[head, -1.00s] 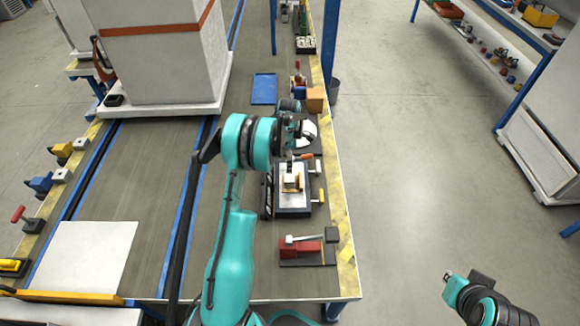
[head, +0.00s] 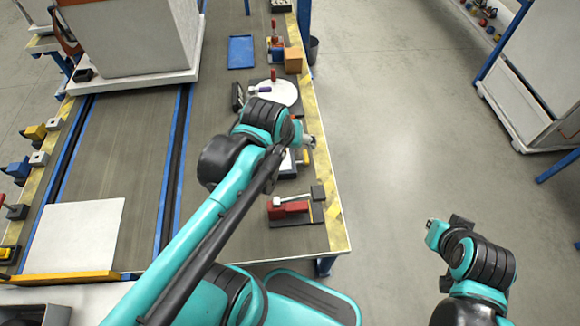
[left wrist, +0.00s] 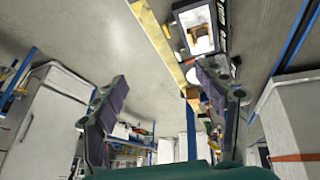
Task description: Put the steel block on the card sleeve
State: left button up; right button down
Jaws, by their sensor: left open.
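My left gripper (head: 308,141) is at the right side of the bench, with the arm covering much of the fixture under it. In the left wrist view the left gripper (left wrist: 160,80) is open, with nothing between its fingers. Beyond the fingers, a pale plate (left wrist: 186,19) on a dark base carries a small brown piece (left wrist: 203,32), likely the card sleeve. I cannot make out the steel block apart from it. In the head view only an edge of the plate (head: 288,162) shows. My right gripper (head: 440,232) hangs over the floor at the right, away from the bench; its fingers are unclear.
A red clamp (head: 288,207) stands on the bench in front of the fixture. A white disc (head: 278,92), an orange block (head: 293,60) and a blue tray (head: 241,52) lie behind it. A big white cabinet (head: 130,35) stands at the left.

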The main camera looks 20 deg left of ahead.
pick_arm(q)
jog(key=s+d+f+m+t, duration=0.1)
jog(key=s+d+f+m, duration=0.1)
jog(key=s+m, duration=0.2)
jog(key=shift+s, duration=0.8)
dwell(0.5)
